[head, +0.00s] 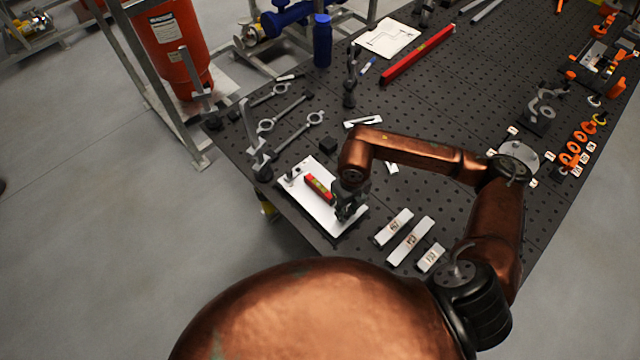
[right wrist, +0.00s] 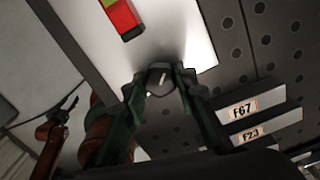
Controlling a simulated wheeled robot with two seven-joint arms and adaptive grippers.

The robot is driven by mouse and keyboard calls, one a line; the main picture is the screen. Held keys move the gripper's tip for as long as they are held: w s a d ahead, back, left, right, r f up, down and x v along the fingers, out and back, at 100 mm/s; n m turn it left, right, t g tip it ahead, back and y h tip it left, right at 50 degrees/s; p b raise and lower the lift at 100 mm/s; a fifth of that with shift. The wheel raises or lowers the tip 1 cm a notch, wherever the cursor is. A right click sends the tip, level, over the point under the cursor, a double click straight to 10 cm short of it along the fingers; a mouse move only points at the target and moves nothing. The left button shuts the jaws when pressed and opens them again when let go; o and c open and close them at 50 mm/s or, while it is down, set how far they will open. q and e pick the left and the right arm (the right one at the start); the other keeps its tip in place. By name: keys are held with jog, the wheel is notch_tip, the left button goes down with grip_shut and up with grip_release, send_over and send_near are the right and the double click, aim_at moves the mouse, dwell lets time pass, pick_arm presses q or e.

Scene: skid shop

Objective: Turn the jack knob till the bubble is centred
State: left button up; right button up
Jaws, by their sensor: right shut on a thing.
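A white plate (head: 325,219) lies at the table's near left corner and bears a red spirit level (head: 319,188) with a yellow-green vial. The level's red end (right wrist: 126,20) shows at the top of the right wrist view; the bubble is too small to make out. My right gripper (head: 347,213) is at the plate's near right corner, beside the level's end. In the right wrist view its fingers are shut on the dark round jack knob (right wrist: 160,79), which has a pale mark on top. My left gripper (right wrist: 67,104) shows small and dark, away from the plate.
Labelled pale blocks (head: 408,241) lie just right of the plate. Several grey wrenches (head: 284,125) lie beyond it, with a small black block (head: 327,145). A long red level (head: 418,55) and a blue bottle (head: 322,40) are farther back. The perforated table (head: 440,110) has clear room mid-table.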

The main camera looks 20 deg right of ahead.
jog(key=shift+s+f, duration=0.1)
jog(key=shift+s, duration=0.05)
dwell(0.8)
jog(key=m, duration=0.4)
jog(key=shift+a+m+p, duration=0.1)
jog(key=shift+m+p, duration=0.25)
jog(key=shift+m, duration=0.05)
jog(key=shift+c, duration=0.2)
dwell(0.6)
jog(key=shift+o, duration=0.2)
jog(key=m+p, duration=0.1)
jog(key=m, duration=0.1)
jog(key=shift+m, duration=1.4)
jog(key=shift+c, duration=0.2)
jog(key=o, duration=1.1)
jog(key=shift+o, duration=1.3)
jog(key=shift+w, duration=0.2)
